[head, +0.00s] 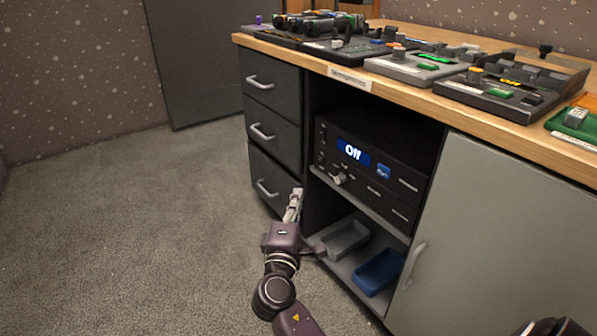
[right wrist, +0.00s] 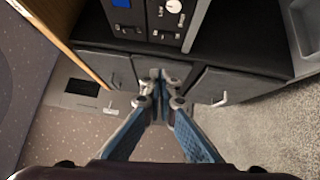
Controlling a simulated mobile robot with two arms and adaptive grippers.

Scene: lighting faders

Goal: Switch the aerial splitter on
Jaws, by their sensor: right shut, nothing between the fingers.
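A black unit (head: 370,165) with a lit display reading "Off" stands on the upper shelf of the open bay in the desk. It is the only unit there that looks like the aerial splitter, though I cannot read a name on it. Its front has a pale knob (head: 339,179), a blue button (head: 383,171) and several small controls. In the right wrist view, part of its front (right wrist: 150,18) shows at the top. My right gripper (head: 296,193) is shut and empty, in front of the drawers, left of and below the unit, not touching it. My left gripper is out of view.
A grey tray (head: 347,240) and a blue tray (head: 379,271) sit on the lower shelf. Drawers (head: 263,131) with handles flank the bay on the left, a closed door (head: 480,230) on the right. Several control panels (head: 500,92) cover the desktop. The carpet at left is clear.

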